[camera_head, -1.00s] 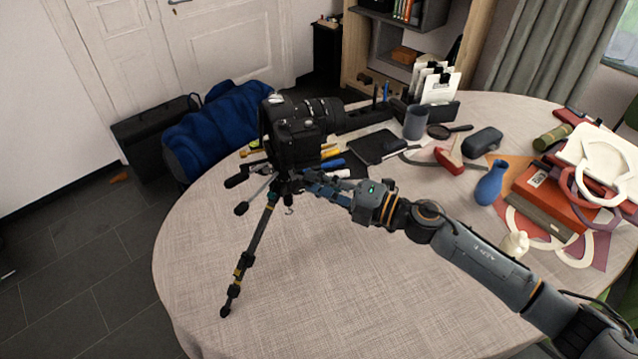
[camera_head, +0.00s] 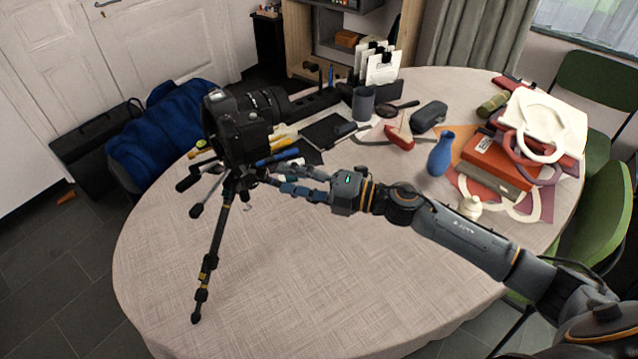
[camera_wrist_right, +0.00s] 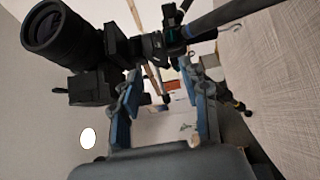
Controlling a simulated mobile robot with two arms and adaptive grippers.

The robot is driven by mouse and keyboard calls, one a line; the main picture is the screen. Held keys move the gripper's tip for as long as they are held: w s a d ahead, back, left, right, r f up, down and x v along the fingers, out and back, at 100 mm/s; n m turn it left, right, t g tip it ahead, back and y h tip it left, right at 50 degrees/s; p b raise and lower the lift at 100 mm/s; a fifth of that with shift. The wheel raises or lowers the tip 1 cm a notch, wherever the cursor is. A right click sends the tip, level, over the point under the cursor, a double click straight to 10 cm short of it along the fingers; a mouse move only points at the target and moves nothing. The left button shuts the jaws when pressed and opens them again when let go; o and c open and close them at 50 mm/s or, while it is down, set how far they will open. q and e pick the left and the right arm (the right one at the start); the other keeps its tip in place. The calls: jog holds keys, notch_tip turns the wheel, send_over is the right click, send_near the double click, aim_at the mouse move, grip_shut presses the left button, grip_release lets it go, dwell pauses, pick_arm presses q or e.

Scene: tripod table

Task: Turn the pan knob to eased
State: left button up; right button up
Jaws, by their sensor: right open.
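A black camera (camera_head: 238,122) sits on top of a black tripod (camera_head: 212,262) that stands on the round table. The camera's lens also shows in the right wrist view (camera_wrist_right: 48,28). The tripod head (camera_head: 243,180) is below the camera, with handles sticking out to the left. The pan knob cannot be clearly picked out among the dark head parts. My right gripper (camera_head: 278,182) is open beside the head, on its right. In the right wrist view its two blue-grey fingers (camera_wrist_right: 166,95) are apart, with the tripod head (camera_wrist_right: 152,45) just beyond them. My left gripper is not in view.
The round table (camera_head: 330,285) is clear in front. Behind the tripod lie pens and a black notebook (camera_head: 322,130). A grey cup (camera_head: 363,104), a blue vase (camera_head: 441,153) and red books (camera_head: 497,160) stand to the right. A blue bag (camera_head: 160,138) is beyond the left edge.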

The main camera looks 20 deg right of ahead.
jog(key=v, duration=0.7)
jog(key=shift+s+d, duration=0.2)
jog(key=shift+d, duration=0.1)
